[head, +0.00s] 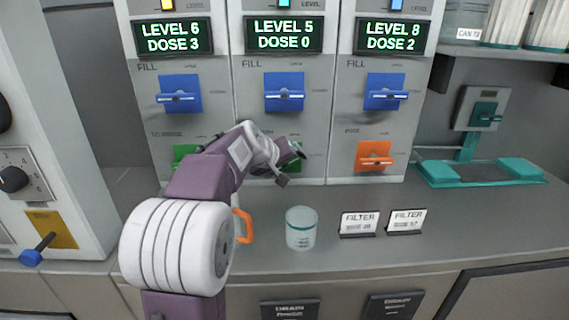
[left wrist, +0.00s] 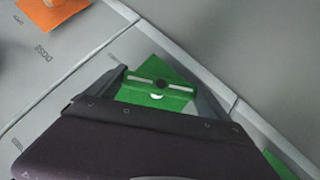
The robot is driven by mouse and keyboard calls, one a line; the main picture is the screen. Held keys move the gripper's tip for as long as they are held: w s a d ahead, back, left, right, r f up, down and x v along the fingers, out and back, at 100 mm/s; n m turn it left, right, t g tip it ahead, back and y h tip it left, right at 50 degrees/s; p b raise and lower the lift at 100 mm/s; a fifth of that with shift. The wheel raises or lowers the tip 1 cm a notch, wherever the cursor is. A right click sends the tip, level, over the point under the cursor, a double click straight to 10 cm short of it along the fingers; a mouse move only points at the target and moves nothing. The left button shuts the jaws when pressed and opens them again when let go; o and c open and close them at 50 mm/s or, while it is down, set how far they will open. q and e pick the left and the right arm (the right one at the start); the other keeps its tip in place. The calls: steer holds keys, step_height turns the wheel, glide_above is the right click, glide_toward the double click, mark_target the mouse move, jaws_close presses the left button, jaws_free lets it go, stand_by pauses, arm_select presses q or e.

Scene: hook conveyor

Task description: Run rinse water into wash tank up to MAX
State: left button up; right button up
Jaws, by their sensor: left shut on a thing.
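Three panels stand side by side, each with a display: LEVEL 6 DOSE 3 on the left (head: 174,37), LEVEL 5 DOSE 0 in the middle (head: 284,35), LEVEL 8 DOSE 2 on the right (head: 395,37). Each has a blue FILL handle (head: 284,92), all level. My left gripper (head: 290,163) is at the lower green control of the middle panel, shut on its handle. The wrist view shows that green control (left wrist: 158,92) between the fingers. My arm partly hides it and its label. Which panel belongs to the wash tank is not readable. My right gripper is not in view.
A clear beaker (head: 301,229) stands on the counter, with two FILTER cards (head: 358,223) to its right. An orange handle (head: 243,226) shows beside my arm. An orange control (head: 374,156) is on the right panel. A teal stand (head: 480,171) is at the far right.

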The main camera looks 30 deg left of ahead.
arm_select(q)
steer(key=shift+d+r+m+g+y+p, duration=0.15)
steer(key=shift+r+m+g+y+p, duration=0.4)
steer(key=shift+p, duration=3.25)
steer(key=shift+f+g+y+p, duration=0.3)
steer(key=shift+g+y, duration=0.05)
steer(key=shift+y, duration=0.1)
steer(key=shift+f+m, duration=0.2)
steer(key=shift+m, duration=0.05)
steer(key=shift+f+g+y+b, duration=0.15)
steer(key=shift+g+y+b, duration=0.2)
steer(key=shift+y, duration=0.15)
steer(key=shift+m+b, duration=0.3)
steer(key=o, duration=1.1)
steer(key=p+v, duration=0.1)
steer(key=v, duration=0.8)
steer(key=shift+p, duration=0.3)
